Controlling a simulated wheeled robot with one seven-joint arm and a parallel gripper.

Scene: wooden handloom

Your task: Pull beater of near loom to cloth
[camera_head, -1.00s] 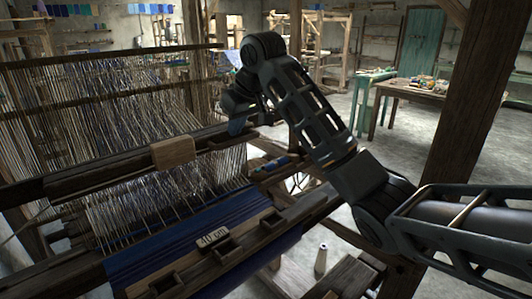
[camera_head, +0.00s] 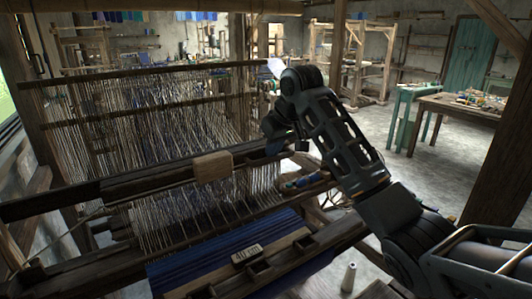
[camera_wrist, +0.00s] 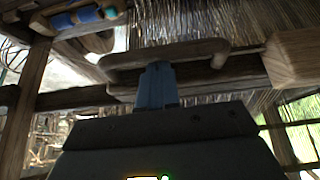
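The near loom's beater (camera_head: 130,183) is a dark wooden beam with a pale wooden block (camera_head: 212,167) on it, crossing the pale warp threads. The blue cloth (camera_head: 215,255) lies in front of it, with bare warp between. My gripper (camera_head: 278,146) is at the beater's right end, right of the block. In the wrist view its blue-grey fingers (camera_wrist: 157,84) look close together, their tips against a rounded wooden bar (camera_wrist: 170,52). Whether they grip the bar is unclear.
Blue spools (camera_head: 305,181) lie in a wooden tray right of the warp. A pale cone (camera_head: 348,277) stands at the lower right. A wooden post (camera_head: 505,170) rises at the right. Tables (camera_head: 465,108) stand on open floor behind.

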